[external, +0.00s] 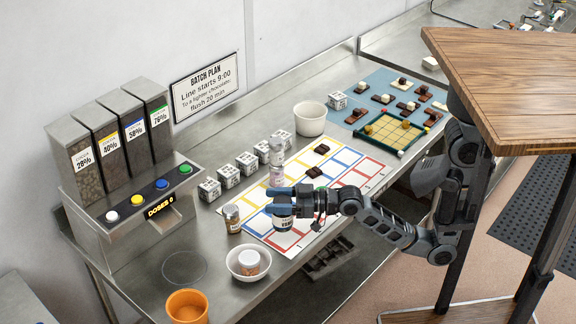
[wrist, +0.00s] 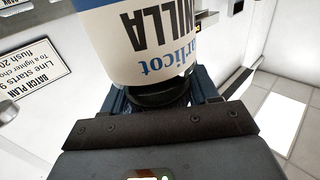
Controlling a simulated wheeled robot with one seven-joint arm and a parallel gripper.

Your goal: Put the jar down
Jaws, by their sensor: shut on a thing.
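My gripper (external: 281,201) is shut on a jar (external: 283,223). In the external view it is over the near-left part of the coloured grid mat (external: 352,162), and the blue fingers cover the jar's upper part. I cannot tell whether the jar's base touches the mat. In the wrist view the jar (wrist: 150,45) is large and close, cream with a blue band and upside-down black lettering reading "NILLA". Its black end (wrist: 158,94) sits between the fingers.
A brown jar with a pale lid (external: 232,218) stands left of my gripper. A white bowl (external: 238,274) holds another small jar, near an orange cup (external: 187,306). A clear pinkish container (external: 277,172) stands just behind. Several labelled white cubes (external: 209,190) line the back. Dark pieces (external: 316,171) lie on the mat.

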